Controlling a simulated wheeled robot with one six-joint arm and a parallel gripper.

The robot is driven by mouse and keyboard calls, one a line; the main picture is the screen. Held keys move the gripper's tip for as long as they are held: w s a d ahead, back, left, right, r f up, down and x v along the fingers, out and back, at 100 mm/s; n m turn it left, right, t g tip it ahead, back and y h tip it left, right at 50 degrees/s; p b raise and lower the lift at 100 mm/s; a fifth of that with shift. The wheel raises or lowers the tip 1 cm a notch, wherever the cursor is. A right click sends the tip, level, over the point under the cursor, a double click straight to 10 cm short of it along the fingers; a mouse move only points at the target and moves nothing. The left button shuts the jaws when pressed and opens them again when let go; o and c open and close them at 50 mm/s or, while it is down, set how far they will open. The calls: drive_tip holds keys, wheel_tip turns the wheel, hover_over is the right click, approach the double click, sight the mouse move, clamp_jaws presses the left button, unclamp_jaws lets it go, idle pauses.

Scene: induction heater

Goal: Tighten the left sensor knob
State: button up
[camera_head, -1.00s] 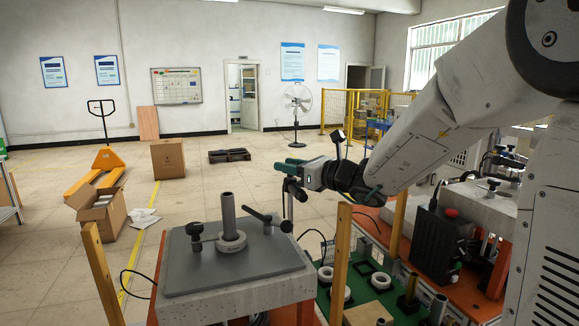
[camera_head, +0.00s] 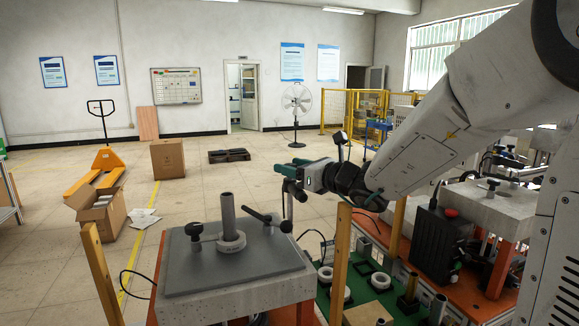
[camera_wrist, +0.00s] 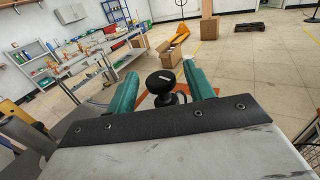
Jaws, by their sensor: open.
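In the wrist view a round black knob (camera_wrist: 160,82) stands between the two green fingers of my gripper (camera_wrist: 158,80), with clear gaps on both sides. In the head view my gripper (camera_head: 290,168) is open, its green fingers pointing left, beyond the grey plate's back right corner. A dark knob-like shape (camera_head: 293,190) on a thin post shows just below the fingers; I cannot tell whether it is the same knob. On the grey plate (camera_head: 200,275) are an upright metal cylinder (camera_head: 228,214), a black knob (camera_head: 194,229) to its left, and a black handle (camera_head: 258,214) to its right.
Wooden posts (camera_head: 340,263) rise beside the grey plate. A green tray (camera_head: 395,300) with rings and parts lies at the lower right. A black box with a red button (camera_head: 436,240) stands farther right. The floor beyond is mostly open, with cartons (camera_head: 168,158) and a pallet.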

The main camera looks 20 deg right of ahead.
drive_tip(key=v, duration=0.6)
drive_tip(key=shift+s+d, duration=0.2)
drive_tip(key=shift+s, duration=0.1)
drive_tip(key=shift+c, duration=0.2)
